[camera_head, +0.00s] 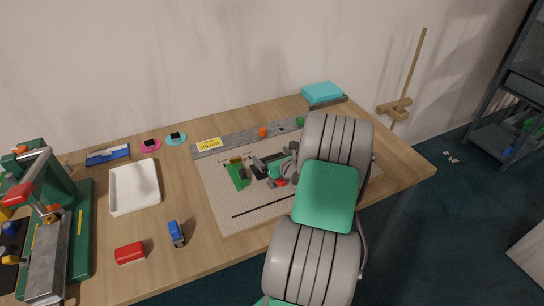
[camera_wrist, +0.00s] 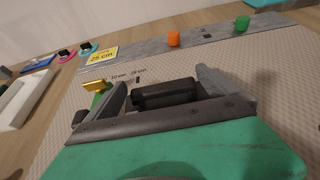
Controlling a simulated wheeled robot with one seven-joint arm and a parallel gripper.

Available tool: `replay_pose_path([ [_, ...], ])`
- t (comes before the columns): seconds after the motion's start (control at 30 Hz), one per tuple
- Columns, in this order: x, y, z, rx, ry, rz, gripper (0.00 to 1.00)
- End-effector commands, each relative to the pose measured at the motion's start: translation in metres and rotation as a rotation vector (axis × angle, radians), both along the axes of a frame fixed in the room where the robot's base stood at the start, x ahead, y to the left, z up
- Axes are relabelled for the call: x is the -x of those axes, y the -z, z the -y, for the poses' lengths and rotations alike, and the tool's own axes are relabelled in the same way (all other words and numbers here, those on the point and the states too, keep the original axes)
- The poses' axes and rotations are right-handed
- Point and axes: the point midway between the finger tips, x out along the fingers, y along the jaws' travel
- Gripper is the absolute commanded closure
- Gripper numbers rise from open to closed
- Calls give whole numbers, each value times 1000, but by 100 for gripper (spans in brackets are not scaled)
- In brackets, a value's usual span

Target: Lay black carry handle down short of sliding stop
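The black carry handle (camera_wrist: 165,93) is a dark bar between my gripper's two grey fingers in the wrist view. Its ends meet or nearly meet the fingers, so my gripper (camera_wrist: 165,88) appears shut on it. In the head view my gripper (camera_head: 267,167) is low over the pale dotted board (camera_head: 225,207); whether the handle touches the board is unclear. A green block with a yellow top (camera_head: 238,175) stands left of my gripper. An orange piece (camera_head: 262,132) and a green piece (camera_head: 300,121) are on the grey strip behind. I cannot tell which piece is the sliding stop.
A yellow "25 cm" label (camera_head: 208,144) lies at the left end of the grey strip (camera_head: 233,138). A white tray (camera_head: 113,206), a red block (camera_head: 130,253) and a blue item (camera_head: 176,234) are left of the board. A teal box (camera_head: 322,93) sits at the back.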

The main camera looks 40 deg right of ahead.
Motion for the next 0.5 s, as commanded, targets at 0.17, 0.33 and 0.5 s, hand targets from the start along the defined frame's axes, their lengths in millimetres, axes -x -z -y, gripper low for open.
replay_pose_path([
  [0.17,0,-7,0,1,0,1,0],
  [0.33,22,-21,-4,1,5,0,0],
  [0.5,64,-39,-16,1,7,1,0],
])
